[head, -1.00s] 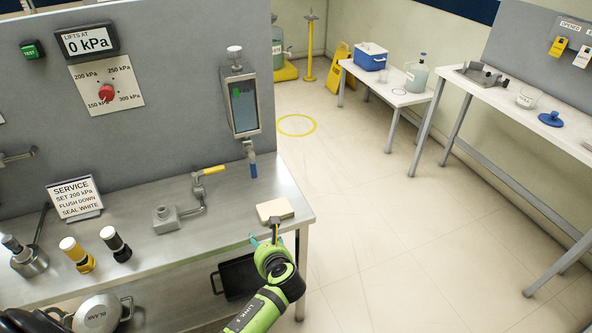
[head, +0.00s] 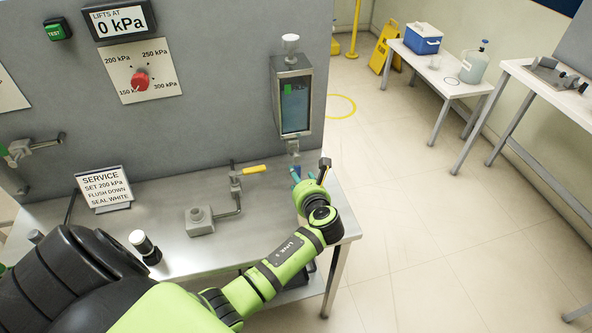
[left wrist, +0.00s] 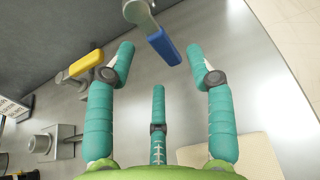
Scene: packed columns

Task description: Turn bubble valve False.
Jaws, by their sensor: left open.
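The bubble valve with its blue lever (head: 297,168) sits under the sight-glass box (head: 295,100) on the grey panel. The lever hangs down and is partly covered by my fingers in the head view. My left gripper (head: 305,174) is close to it. In the left wrist view the blue lever (left wrist: 164,46) lies just beyond the teal fingertips, in the gap between the two upper fingers. My left gripper (left wrist: 165,70) is open, with nothing between its fingers. My right gripper is not in view.
A yellow-handled valve (head: 254,169) stands left of the blue lever and shows in the left wrist view (left wrist: 86,63). A service sign (head: 103,187) and a white-capped bottle (head: 144,247) are on the bench. A pale block (left wrist: 240,155) lies below my fingers. Open floor (head: 400,200) is at right.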

